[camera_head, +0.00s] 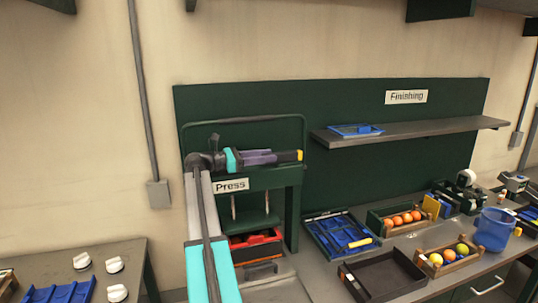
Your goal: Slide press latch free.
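The press (295,180) is a dark green frame with a white "Press" sign, standing against the green back panel. My grey and teal arm rises from the bottom of the head view and crosses in front of the press. Its dark purple far part points right and ends in a small yellow tip near the press's right upright. My gripper seems to be at that far end (299,155), but its fingers are too small to make out. I cannot pick out the latch; it may be hidden behind my arm.
A red and black bin (256,237) sits low in the press. A shelf (455,126) juts out above the bench.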

